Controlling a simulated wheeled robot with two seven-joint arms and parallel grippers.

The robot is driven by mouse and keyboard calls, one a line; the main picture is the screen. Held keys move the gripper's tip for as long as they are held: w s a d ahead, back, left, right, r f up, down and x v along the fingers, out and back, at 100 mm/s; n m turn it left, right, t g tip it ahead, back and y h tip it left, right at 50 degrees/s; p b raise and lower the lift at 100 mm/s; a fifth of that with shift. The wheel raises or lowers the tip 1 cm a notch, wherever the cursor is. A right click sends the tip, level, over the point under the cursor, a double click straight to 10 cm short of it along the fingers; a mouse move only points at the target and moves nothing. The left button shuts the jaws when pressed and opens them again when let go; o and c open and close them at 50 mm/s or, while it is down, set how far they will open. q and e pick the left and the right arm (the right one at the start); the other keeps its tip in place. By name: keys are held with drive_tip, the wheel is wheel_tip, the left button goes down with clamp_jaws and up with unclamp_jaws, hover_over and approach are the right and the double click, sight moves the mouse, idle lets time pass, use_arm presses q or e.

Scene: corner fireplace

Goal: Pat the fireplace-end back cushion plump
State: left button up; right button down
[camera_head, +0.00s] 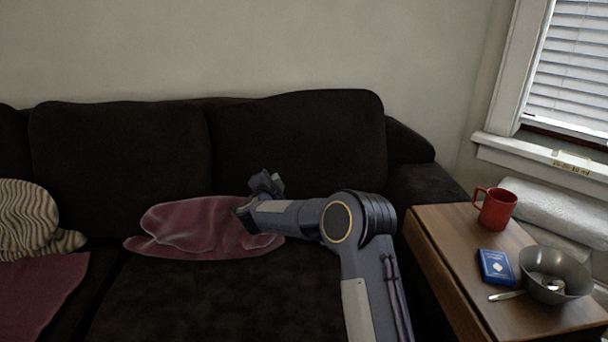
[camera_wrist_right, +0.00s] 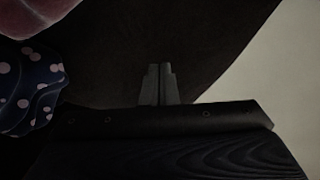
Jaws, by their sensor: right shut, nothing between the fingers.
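The dark brown sofa has a right back cushion (camera_head: 305,140) and a middle back cushion (camera_head: 120,145), both upright; part of another shows at the far left edge. No fireplace is in view, so I cannot tell which cushion is at its end. My right gripper (camera_head: 267,183) is in front of the lower part of the right back cushion; whether it touches is unclear. In the right wrist view its fingers (camera_wrist_right: 158,84) are together and empty, against dark fabric (camera_wrist_right: 165,30). My left gripper is not in view.
A crumpled mauve cloth (camera_head: 185,228) lies on the seat below my right forearm. A striped pillow (camera_head: 25,220) is at left. A side table (camera_head: 445,235) at right holds a red mug (camera_head: 495,208), blue box (camera_head: 495,267) and metal bowl (camera_head: 555,275). Polka-dot fabric (camera_wrist_right: 30,90) shows in the wrist view.

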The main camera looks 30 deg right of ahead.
idle(0.3)
drive_tip(key=shift+w+d+f+p, duration=0.15)
drive_tip(key=shift+w+d+f, duration=0.05)
drive_tip(key=shift+w+d, duration=0.25)
drive_tip(key=shift+w+d+f+p, duration=0.15)
drive_tip(key=shift+w+d, duration=0.15)
drive_tip(key=shift+d, duration=0.2)
drive_tip(key=shift+s+d+r+b, duration=0.2)
drive_tip(key=shift+s+d+b, duration=0.4)
drive_tip(key=shift+s+d, duration=0.9)
drive_tip(key=shift+s+d+r+b, duration=0.15)
drive_tip(key=shift+s+d+b, duration=0.45)
drive_tip(key=shift+s+d, duration=0.85)
drive_tip(key=shift+w+d, duration=0.15)
drive_tip(key=shift+w, duration=0.1)
